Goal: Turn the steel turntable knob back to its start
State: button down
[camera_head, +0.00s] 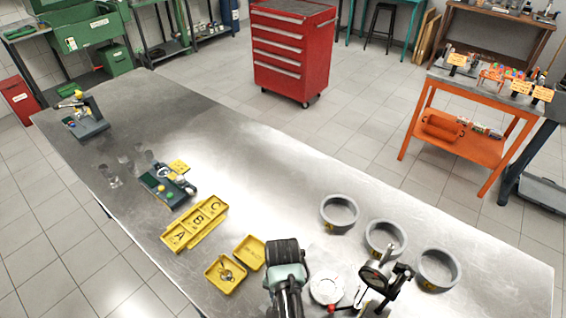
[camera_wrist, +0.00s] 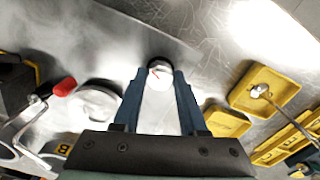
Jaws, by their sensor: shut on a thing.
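The steel turntable knob (camera_wrist: 159,65) shows in the wrist view as a small round pale cap with a red mark on its top. My gripper (camera_wrist: 160,76) has one finger on each side of it and is shut on it. In the head view my gripper (camera_head: 286,250) is low over the steel bench, and its body hides the knob there. A pale round disc (camera_head: 326,288) lies just right of my gripper; it also shows left of the fingers in the wrist view (camera_wrist: 96,101). I cannot tell how far the knob is turned.
Left are a yellow tray holding a small metal part (camera_head: 212,282), another yellow tray (camera_head: 249,252) and an A-B-C tray (camera_head: 180,241). The bench's middle (camera_head: 240,165) is clear.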

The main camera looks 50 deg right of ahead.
jog(key=m+p, duration=0.1)
jog(key=m, duration=0.5)
jog(key=shift+w+r+m, duration=0.1)
jog(key=shift+r+m, duration=0.05)
jog(key=shift+m, duration=0.15)
jog(key=m+p, duration=0.1)
jog(key=m, duration=0.5)
jog(key=shift+d, duration=0.1)
jog(key=shift+m, duration=0.3)
jog(key=shift+c, duration=2.2)
grip_release()
notch_tip(320, 180, up, 13)
jog(key=b, duration=0.1)
